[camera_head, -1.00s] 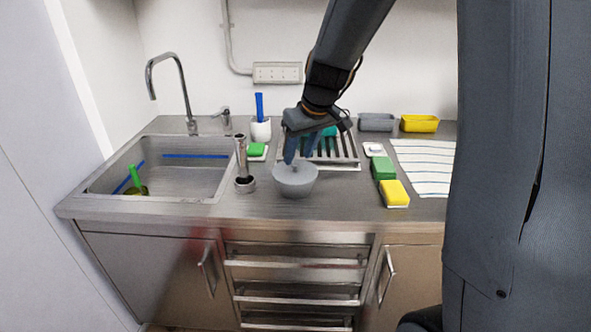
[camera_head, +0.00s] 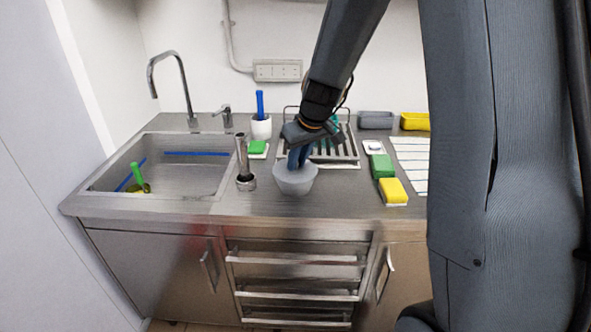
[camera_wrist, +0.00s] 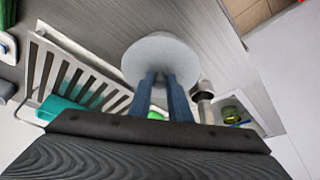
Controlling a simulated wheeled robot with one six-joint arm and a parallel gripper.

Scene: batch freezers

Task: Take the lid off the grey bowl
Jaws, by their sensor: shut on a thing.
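The grey bowl (camera_head: 295,183) stands upright on the steel counter, between the sink and the drying rack's front. My gripper (camera_head: 298,163) points down at the top of the bowl, its blue fingers at the middle. In the wrist view a round pale grey lid (camera_wrist: 160,55) fills the space beyond my fingertips (camera_wrist: 165,77). The fingers are shut on the lid's knob, which they hide. The lid appears at the bowl's rim; I cannot tell whether there is a gap beneath it.
A metal cylinder tool (camera_head: 243,165) stands close left of the bowl. The drying rack (camera_head: 345,147) lies behind it. A green sponge (camera_head: 381,166) and a yellow sponge (camera_head: 393,191) are at the right. The sink (camera_head: 190,178) is at the left. The counter in front is clear.

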